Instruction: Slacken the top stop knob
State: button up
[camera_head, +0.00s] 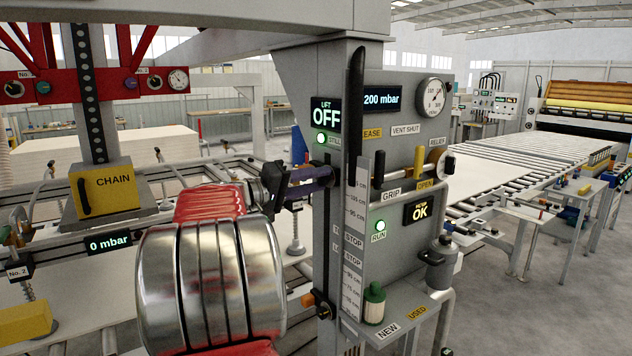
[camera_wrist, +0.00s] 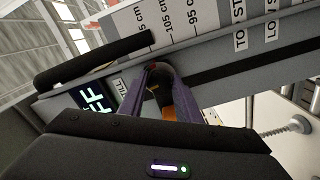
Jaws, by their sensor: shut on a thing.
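My gripper (camera_head: 318,181) reaches from the left to the side of the grey post, level with the upper part of the scale (camera_head: 357,225). In the wrist view its purple fingers (camera_wrist: 160,78) are shut around the top stop knob, a dark knob with an orange part (camera_wrist: 170,100). The knob sits beside the black slot of the scale, near its upper marks. In the head view my fingers hide the knob. A lower stop knob (camera_head: 318,302), black with orange, shows further down the post. The upper label TO STOP (camera_wrist: 238,27) shows in the wrist view.
A long black handle (camera_head: 355,95) stands upright just right of my gripper. The control panel (camera_head: 410,160) carries levers, a gauge and displays; the lift display (camera_head: 326,114) reads OFF. A yellow CHAIN block (camera_head: 101,190) hangs at left. A shelf (camera_head: 395,310) juts out below.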

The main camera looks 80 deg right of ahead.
jog(key=shift+w+n, duration=0.1)
jog(key=shift+n, duration=0.8)
jog(key=o, duration=1.1)
jog(key=shift+c, duration=0.2)
jog(key=v, duration=1.3)
jog(key=shift+w+a, duration=0.3)
